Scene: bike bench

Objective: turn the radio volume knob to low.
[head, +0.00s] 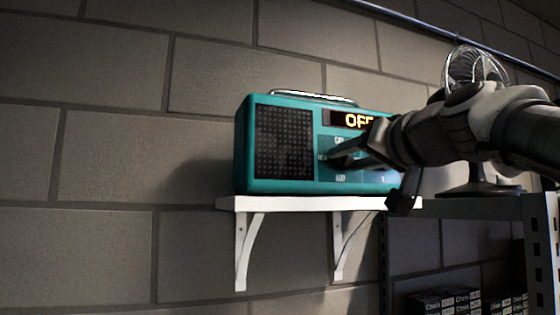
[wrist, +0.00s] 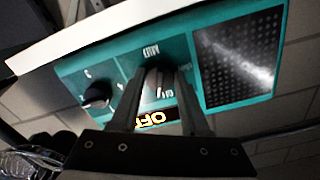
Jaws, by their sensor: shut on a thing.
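A teal radio (head: 312,187) stands on a white wall shelf, with a dark speaker grille on its left and a display (head: 358,120) reading OFF at its upper right. My gripper (head: 345,156) reaches in from the right against the radio's front. In the wrist view, where the radio is upside down, my gripper (wrist: 158,82) has its two fingers around a dark knob (wrist: 154,78) and is shut on it. A pale mark on the knob faces the display side. Small labels surround the knob, too small to read surely. The fingers hide part of the knob and display.
A second dark knob (wrist: 97,95) sits beside the gripped one on the radio front. The white shelf (head: 290,203) lies just below the radio. A wire-cage fan (head: 474,66) stands behind my arm at right, above a metal rack (head: 540,240) with boxes.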

